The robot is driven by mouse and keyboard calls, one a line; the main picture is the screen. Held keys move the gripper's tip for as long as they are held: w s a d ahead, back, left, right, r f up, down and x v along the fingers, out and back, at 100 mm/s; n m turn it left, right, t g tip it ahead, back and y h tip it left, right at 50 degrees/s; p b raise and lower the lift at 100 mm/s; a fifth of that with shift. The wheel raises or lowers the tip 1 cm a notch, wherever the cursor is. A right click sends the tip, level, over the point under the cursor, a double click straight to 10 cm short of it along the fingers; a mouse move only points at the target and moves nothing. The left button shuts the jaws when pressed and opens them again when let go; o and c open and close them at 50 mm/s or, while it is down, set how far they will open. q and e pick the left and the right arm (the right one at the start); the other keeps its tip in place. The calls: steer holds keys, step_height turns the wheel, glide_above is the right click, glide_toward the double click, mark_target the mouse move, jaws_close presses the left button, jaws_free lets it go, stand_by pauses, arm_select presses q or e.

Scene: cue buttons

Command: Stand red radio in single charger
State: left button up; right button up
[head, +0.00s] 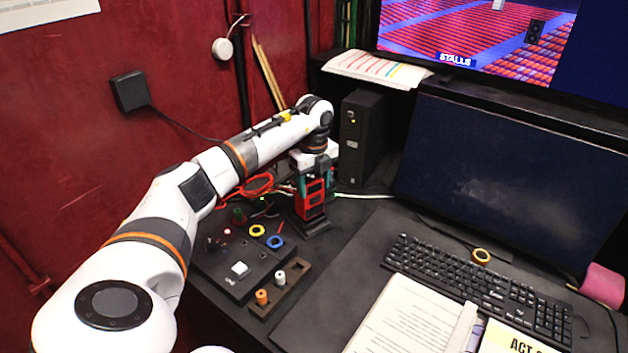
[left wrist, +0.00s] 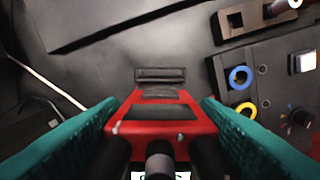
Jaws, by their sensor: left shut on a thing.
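The red radio (head: 311,200) stands roughly upright in my left gripper (head: 316,180), whose teal fingers are shut on its sides. In the left wrist view, the radio (left wrist: 160,126) lies between the two teal fingers of the gripper (left wrist: 158,125). The single charger (head: 314,227), a small black block on the desk, is directly under the radio's lower end. It also shows just past the radio in the left wrist view (left wrist: 160,74). I cannot tell whether the radio's foot is inside the charger's slot. My right gripper is not in view.
A dark control panel (head: 226,263) with blue and yellow rings lies left of the charger. A small tray (head: 279,290) with spools is in front. A black box (head: 361,135) stands behind right. A keyboard (head: 478,285) and open book (head: 412,318) lie right.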

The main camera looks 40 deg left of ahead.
arm_select(q)
steer(key=shift+f, duration=0.55)
steer(key=o, duration=1.4)
steer(key=shift+r, duration=0.15)
step_height(320, 180, up, 13)
steer(key=b, duration=0.2)
steer(key=shift+b, duration=0.4)
